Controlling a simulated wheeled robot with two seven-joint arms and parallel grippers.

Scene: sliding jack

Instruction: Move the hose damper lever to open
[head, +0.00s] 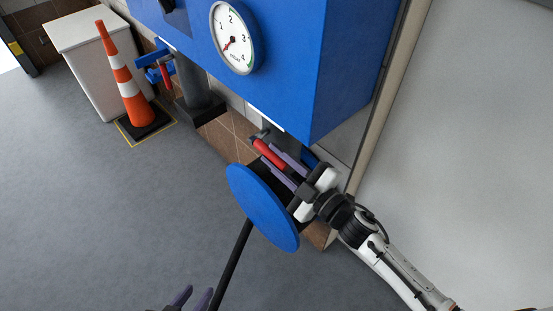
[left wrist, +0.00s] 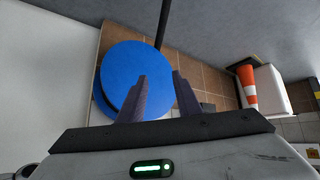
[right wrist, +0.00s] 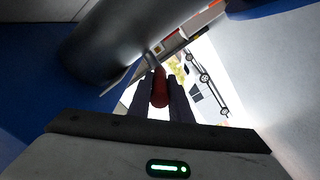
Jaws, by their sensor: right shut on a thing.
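The red lever (head: 267,152) is on the right-hand pipe under the blue cabinet, just behind the blue disc. My right gripper (head: 275,153) is shut on this red lever; its purple fingers lie along both sides of it. In the right wrist view the red handle (right wrist: 160,88) sits between the dark fingers (right wrist: 160,95), beside a large grey pipe. My left gripper (head: 194,298) is at the bottom edge of the head view, away from the lever. In the left wrist view its fingers (left wrist: 159,92) are apart with nothing between them.
The blue cabinet (head: 330,70) with a round gauge (head: 234,38) is above the lever. A blue disc (head: 263,208) with a black hose or rod (head: 232,266) is in front. A second pipe with a red handle (head: 165,75), an orange cone (head: 130,88) and a white bin (head: 85,60) stand left. Grey floor is open at left.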

